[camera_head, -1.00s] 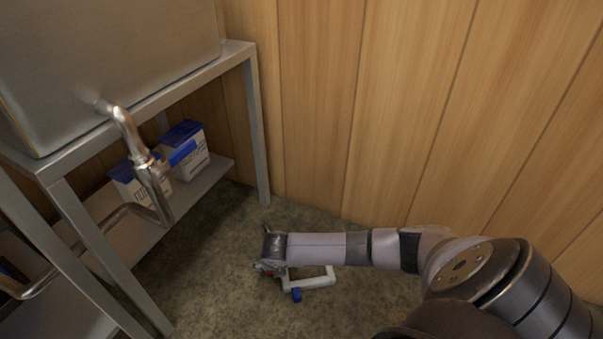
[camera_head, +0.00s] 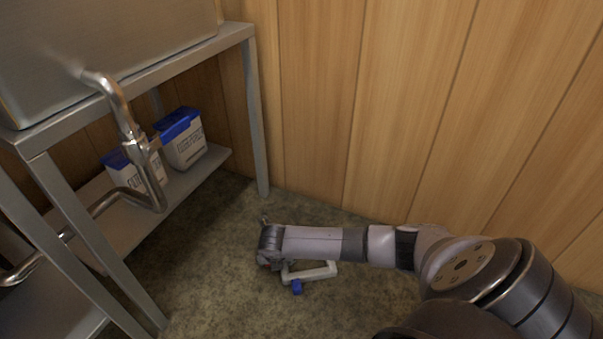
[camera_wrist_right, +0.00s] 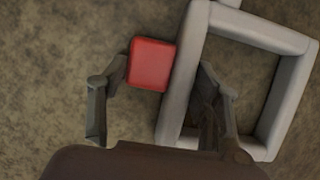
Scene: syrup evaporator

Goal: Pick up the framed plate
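The framed plate (camera_head: 322,270) is a pale grey, open rectangular frame on the floor, with a blue piece (camera_head: 297,287) on its near side. In the right wrist view the frame (camera_wrist_right: 181,75) has a red block (camera_wrist_right: 151,64) on its left bar. My right gripper (camera_head: 268,250) is low over the frame's left end in the head view. In the right wrist view my right gripper (camera_wrist_right: 165,80) is open. The red block and left bar lie between its fingers, and the right finger appears over the frame's opening. Contact cannot be told. My left gripper is out of view.
A metal stand (camera_head: 256,125) with a steel tank (camera_head: 110,45) and a bent pipe (camera_head: 125,115) is at the left. White and blue boxes (camera_head: 183,140) sit on its lower shelf. A wooden wall (camera_head: 400,110) is behind. The floor around the frame is clear.

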